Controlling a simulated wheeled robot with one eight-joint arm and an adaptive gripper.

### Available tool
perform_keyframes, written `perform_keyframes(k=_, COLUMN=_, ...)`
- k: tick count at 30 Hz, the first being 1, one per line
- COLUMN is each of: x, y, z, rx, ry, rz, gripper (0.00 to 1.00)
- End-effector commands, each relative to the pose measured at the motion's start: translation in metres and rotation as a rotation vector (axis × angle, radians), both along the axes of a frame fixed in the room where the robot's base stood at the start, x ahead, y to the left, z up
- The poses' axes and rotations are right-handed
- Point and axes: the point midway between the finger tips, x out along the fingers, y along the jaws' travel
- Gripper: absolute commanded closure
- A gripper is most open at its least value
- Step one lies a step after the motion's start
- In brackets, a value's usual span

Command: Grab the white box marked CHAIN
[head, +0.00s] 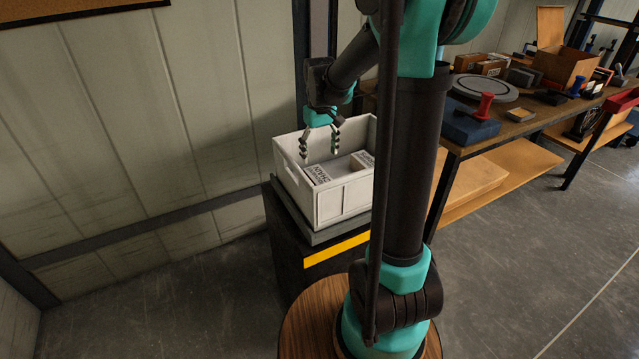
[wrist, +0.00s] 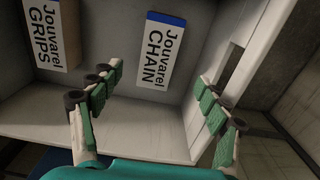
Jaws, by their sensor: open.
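The white box marked CHAIN (wrist: 160,52), with a blue end band, lies in a white crate (head: 345,203). It also shows in the head view (head: 318,174), near the crate's left inner side. My gripper (head: 320,156) is open over the crate. In the wrist view my gripper (wrist: 158,92) has its two fingers spread, with the CHAIN box beyond and between the fingertips. Nothing is between the fingers, and I see no contact with the box. A box marked GRIPS (wrist: 48,38) lies to the left of the CHAIN box in the wrist view.
The crate stands on a dark cabinet with a yellow stripe (head: 336,248). Its walls rise around the boxes. A workbench (head: 530,122) on the right holds a blue case (head: 468,124), a round grey plate (head: 485,87) and several cartons. A panelled wall (head: 120,120) is behind and left.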

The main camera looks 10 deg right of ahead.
Motion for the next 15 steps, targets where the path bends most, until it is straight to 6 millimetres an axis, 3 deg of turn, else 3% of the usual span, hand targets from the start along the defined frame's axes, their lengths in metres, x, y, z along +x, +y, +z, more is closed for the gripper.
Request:
perform_keyframes(k=7, x=0.0, y=0.0, z=-0.046, rx=0.0, ry=0.0, rz=0.0, gripper=0.24)
perform_keyframes(k=15, x=0.0, y=0.0, z=-0.067, rx=0.0, ry=0.0, rz=0.0, gripper=0.24)
